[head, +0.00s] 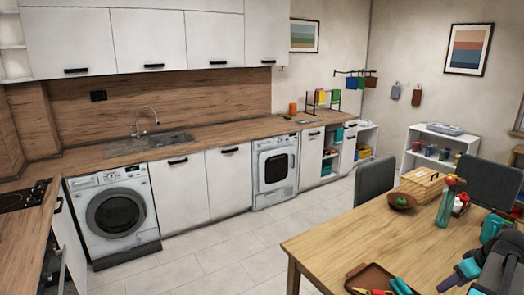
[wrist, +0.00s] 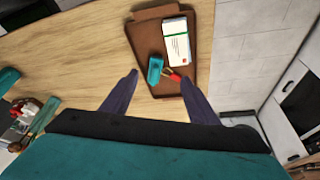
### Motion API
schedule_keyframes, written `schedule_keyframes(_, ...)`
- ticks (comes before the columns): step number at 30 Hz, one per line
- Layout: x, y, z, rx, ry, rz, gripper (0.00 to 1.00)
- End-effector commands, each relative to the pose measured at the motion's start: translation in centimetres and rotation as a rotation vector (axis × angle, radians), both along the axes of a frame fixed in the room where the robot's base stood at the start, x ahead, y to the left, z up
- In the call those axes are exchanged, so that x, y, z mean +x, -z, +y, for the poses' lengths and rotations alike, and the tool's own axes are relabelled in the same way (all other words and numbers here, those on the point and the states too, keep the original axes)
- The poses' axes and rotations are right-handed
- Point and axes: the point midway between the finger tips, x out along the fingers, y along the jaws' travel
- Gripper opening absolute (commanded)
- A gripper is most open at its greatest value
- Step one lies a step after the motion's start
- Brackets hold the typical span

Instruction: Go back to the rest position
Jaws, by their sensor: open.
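My gripper (wrist: 159,77) is open, its two dark purple fingers spread with nothing between them. It hangs above the wooden table and also shows at the lower right of the head view (head: 456,275). Beyond the fingertips in the wrist view lies a brown tray (wrist: 146,30). On it are a banded stack of white envelopes (wrist: 177,45), a teal object (wrist: 155,69) and a small red-ended item (wrist: 174,76). In the head view the tray (head: 359,272) is cut off by the bottom edge.
The table (head: 345,238) also holds a wooden box (head: 420,183), a brown bowl (head: 402,201) and a greenish bottle (head: 445,205), close to my arm. Grey chairs (head: 374,182) stand behind the table. The tiled floor (head: 215,262) left of it is clear.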

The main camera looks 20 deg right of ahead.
Motion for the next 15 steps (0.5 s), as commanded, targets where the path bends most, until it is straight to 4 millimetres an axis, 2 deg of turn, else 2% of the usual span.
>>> schedule_keyframes(11,4.8,3.9,4.2,0.04,-0.094,0.021,0.54)
schedule_keyframes(15,7.5,7.0,7.5,0.073,-0.157,0.041,0.54)
